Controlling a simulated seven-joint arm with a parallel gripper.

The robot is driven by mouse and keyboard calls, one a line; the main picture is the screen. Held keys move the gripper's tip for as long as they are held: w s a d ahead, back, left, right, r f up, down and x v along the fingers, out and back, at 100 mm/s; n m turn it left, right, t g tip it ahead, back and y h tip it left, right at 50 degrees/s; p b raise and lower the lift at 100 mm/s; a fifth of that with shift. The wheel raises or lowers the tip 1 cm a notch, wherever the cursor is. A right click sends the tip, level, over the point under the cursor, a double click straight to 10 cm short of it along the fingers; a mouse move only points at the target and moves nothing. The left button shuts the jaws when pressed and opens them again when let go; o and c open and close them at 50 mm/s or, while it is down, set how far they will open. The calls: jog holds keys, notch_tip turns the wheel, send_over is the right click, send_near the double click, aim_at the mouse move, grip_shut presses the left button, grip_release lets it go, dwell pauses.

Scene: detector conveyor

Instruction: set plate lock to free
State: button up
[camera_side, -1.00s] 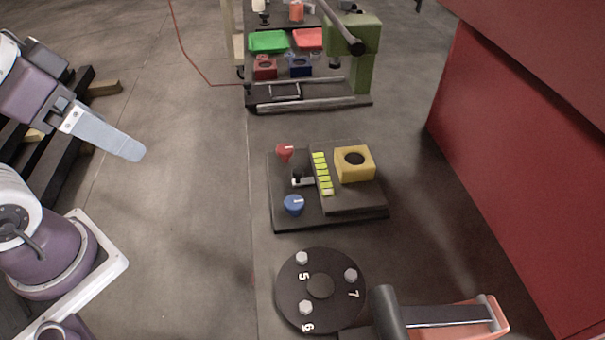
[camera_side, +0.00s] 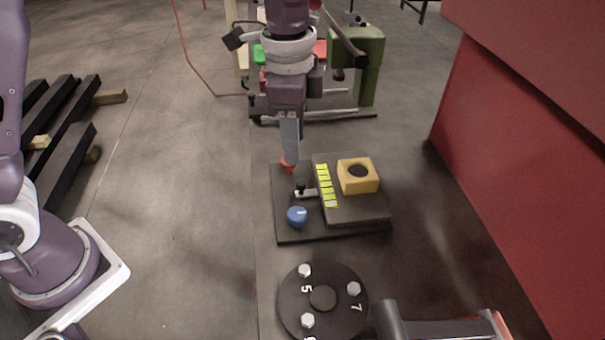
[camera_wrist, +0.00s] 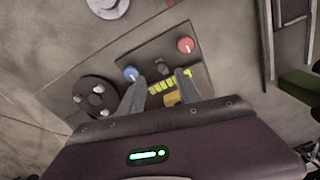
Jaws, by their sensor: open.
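A dark control panel (camera_side: 285,230) on the floor carries a red knob (camera_side: 288,168), a small black lever switch (camera_side: 301,189) and a blue knob (camera_side: 297,215). I cannot read which one is the plate lock. My gripper (camera_side: 289,155) points down over the red knob in the side view and partly covers it; whether it touches is unclear. In the wrist view my gripper (camera_wrist: 160,88) has its fingers apart with nothing held. There the red knob (camera_wrist: 186,45), switch (camera_wrist: 163,68) and blue knob (camera_wrist: 131,74) lie beyond the fingertips.
The panel also has a yellow-green strip (camera_side: 326,186) and a yellow block with a round hole (camera_side: 358,176). A black round plate (camera_side: 323,322) numbered 5 and 7 lies in front. A green-framed stand (camera_side: 357,60) is behind, and a red wall (camera_side: 520,150) is right.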

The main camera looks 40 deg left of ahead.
aim_at(303, 182)
jog(key=shift+m, duration=0.4)
jog(key=f, duration=0.6)
jog(key=d+f, duration=0.1)
jog(key=f, duration=0.2)
jog(key=shift+w, duration=0.4)
grip_shut()
dwell(0.3)
